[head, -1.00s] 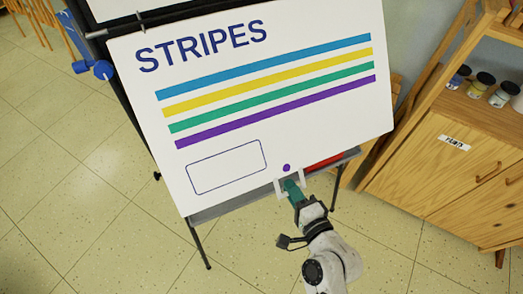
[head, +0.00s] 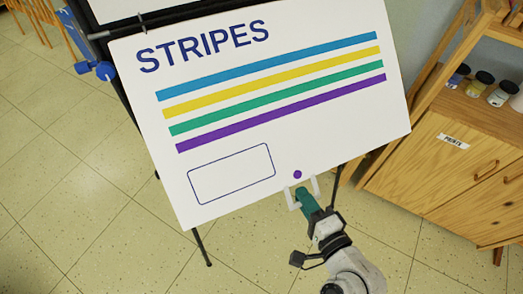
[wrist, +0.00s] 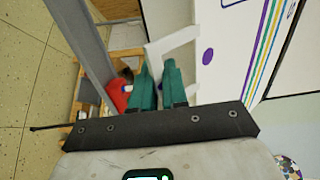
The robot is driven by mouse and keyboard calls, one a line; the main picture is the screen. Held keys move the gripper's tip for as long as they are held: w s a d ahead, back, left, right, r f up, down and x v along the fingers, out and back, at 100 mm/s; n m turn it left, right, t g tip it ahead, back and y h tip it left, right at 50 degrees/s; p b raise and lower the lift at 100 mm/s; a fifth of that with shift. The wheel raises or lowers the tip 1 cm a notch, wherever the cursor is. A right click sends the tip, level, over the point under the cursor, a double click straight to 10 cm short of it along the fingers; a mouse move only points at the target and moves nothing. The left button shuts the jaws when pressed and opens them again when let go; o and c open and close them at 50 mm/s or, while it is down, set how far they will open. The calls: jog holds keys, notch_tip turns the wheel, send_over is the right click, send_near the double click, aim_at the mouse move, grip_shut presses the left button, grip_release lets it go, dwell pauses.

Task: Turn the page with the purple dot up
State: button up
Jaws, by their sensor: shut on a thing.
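The page (head: 270,140) hangs on an easel, headed STRIPES, with blue, yellow, green and purple stripes. Its purple dot (head: 297,174) sits near the bottom edge and also shows in the wrist view (wrist: 208,57). A white pull handle (head: 317,186) stands at the bottom edge just below the dot. My gripper (head: 303,194) is at this handle, its green fingers shut on it. In the wrist view the fingers (wrist: 158,82) come together at the lower part of the handle (wrist: 172,42). The page's lower edge stands out from the easel.
A grey easel tray (wrist: 82,40) and a red object (wrist: 117,93) show beside my fingers in the wrist view. A wooden cabinet (head: 430,180) with paint jars (head: 480,85) stands at the right. Tiled floor (head: 90,220) is clear at the left and front.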

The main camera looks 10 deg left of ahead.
jog(key=s+d+r, duration=0.3)
jog(key=s+r, duration=0.2)
jog(key=r, duration=0.2)
jog(key=shift+r, duration=0.15)
dwell(0.8)
jog(key=shift+d, duration=0.1)
